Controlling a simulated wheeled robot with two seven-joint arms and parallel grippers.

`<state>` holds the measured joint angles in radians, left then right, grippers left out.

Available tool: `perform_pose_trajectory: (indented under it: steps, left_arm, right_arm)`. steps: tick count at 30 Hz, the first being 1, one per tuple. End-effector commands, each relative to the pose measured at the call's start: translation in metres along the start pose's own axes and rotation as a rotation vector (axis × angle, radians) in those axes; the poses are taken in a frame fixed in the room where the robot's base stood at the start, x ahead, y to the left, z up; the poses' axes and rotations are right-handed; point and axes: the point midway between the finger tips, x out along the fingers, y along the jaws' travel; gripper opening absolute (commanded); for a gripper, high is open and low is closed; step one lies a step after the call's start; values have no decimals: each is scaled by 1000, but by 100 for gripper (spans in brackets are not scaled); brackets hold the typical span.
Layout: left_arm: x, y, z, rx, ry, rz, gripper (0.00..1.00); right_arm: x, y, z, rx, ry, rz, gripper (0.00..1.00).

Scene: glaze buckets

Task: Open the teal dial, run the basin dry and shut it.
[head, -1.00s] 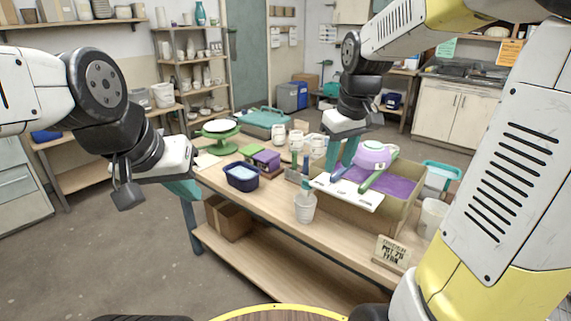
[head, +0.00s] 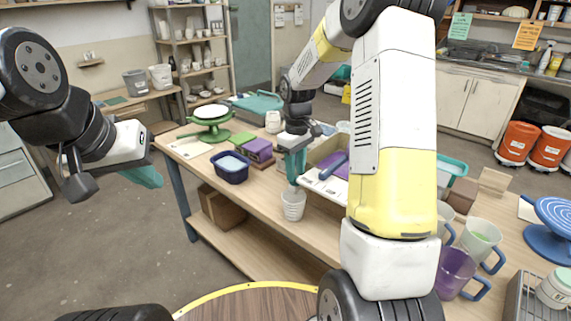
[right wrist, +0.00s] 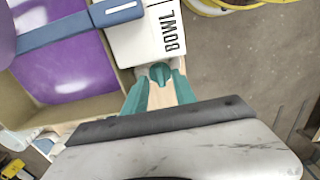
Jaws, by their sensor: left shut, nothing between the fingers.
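The glaze basin shows purple glaze (right wrist: 75,70) in the right wrist view, with a white panel (right wrist: 150,38) lettered "BOWL" at its edge. The teal dial (right wrist: 160,73) is at the panel's edge. My right gripper (right wrist: 160,78) is open, with its teal fingers either side of the dial; I cannot tell whether they touch it. In the head view my right gripper (head: 294,168) is at the basin's front, above a white bucket (head: 293,207) on the table. Much of the basin is hidden by my right arm. My left gripper (head: 143,176) is shut and empty, off the table's left side.
A blue bar (right wrist: 80,36) crosses the basin. A navy tub (head: 231,167), a purple block (head: 258,150) and a green banding wheel (head: 211,115) stand left of the basin. Mugs (head: 480,240) and a blue wheel (head: 552,225) are at right. Floor left of the table is clear.

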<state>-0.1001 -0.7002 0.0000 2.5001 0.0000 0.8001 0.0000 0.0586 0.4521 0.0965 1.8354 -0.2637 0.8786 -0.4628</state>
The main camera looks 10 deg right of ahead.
Motion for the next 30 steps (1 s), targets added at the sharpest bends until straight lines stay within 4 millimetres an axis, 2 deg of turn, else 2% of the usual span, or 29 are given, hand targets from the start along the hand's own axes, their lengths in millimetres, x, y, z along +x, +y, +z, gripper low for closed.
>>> perform_pose_trajectory:
  steps: [4, 12, 17, 30]
  left_arm:
    - [0, 0, 0, 0, 0, 0, 0]
    - [0, 0, 0, 0, 0, 0, 0]
    - [0, 0, 0, 0, 0, 0, 0]
    - [0, 0, 0, 0, 0, 0, 0]
  right_arm:
    - [11, 0, 0, 0, -1, -1, 33]
    - [12, 0, 0, 0, 1, 0, 33]
    - [12, 0, 0, 0, 0, 0, 1]
    - [11, 0, 0, -32, 0, 1, 0]
